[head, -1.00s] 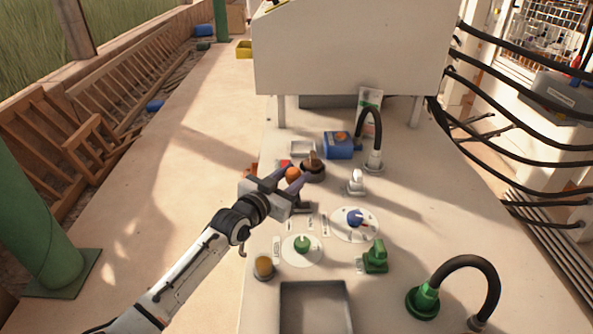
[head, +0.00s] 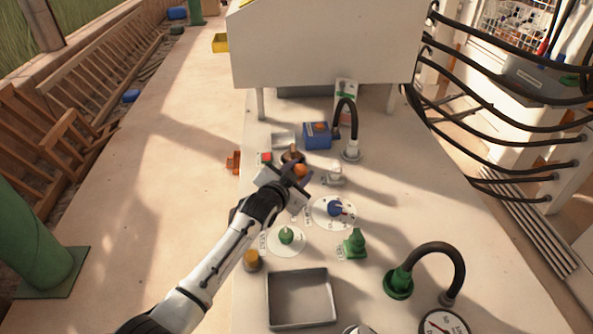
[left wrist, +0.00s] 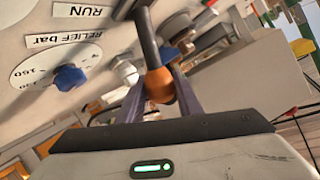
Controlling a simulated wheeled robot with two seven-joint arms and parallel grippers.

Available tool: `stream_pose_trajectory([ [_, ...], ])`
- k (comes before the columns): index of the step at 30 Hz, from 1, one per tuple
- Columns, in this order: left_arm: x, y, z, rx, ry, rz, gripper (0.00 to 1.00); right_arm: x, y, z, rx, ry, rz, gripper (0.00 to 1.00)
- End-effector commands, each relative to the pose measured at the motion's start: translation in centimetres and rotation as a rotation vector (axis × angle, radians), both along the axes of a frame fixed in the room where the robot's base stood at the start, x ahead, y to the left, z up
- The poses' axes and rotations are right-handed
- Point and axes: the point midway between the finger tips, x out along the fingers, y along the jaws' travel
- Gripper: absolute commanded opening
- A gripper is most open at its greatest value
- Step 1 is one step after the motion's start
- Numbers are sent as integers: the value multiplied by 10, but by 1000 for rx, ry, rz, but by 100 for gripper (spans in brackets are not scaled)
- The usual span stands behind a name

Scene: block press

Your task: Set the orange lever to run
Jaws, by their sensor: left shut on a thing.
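The orange lever has a round orange knob (head: 300,170). In the left wrist view its knob (left wrist: 159,86) sits between my two fingers, and a dark rod runs up from it. My left gripper (head: 297,173) is shut on the knob. A label reading RUN (left wrist: 85,10) shows near the top of the left wrist view, left of the rod. The lever's base is mostly hidden by the gripper in the head view. My right gripper is in neither view.
A blue dial (head: 335,209), a green dial (head: 286,236) and a green valve (head: 355,244) stand nearby on the bench. A white knob (head: 335,174) is close right of the gripper. A blue box (head: 317,136) and a black hose (head: 347,115) stand behind. An empty tray (head: 300,297) lies in front.

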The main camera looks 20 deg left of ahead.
Motion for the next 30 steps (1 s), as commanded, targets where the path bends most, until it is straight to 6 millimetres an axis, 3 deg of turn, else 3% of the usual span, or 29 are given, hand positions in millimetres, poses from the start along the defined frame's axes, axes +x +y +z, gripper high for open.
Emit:
stream_pose_trajectory([
  [9,-1,-3,-2,-9,4,-2,0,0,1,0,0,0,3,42],
  [10,-1,-3,-2,-9,4,-2,35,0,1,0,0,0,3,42],
  [13,-1,-3,-2,-8,4,-2,50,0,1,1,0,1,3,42],
  [23,-2,-1,0,-3,1,-1,50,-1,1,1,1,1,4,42],
  [30,-28,2,10,-2,2,-1,50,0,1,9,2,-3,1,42],
])
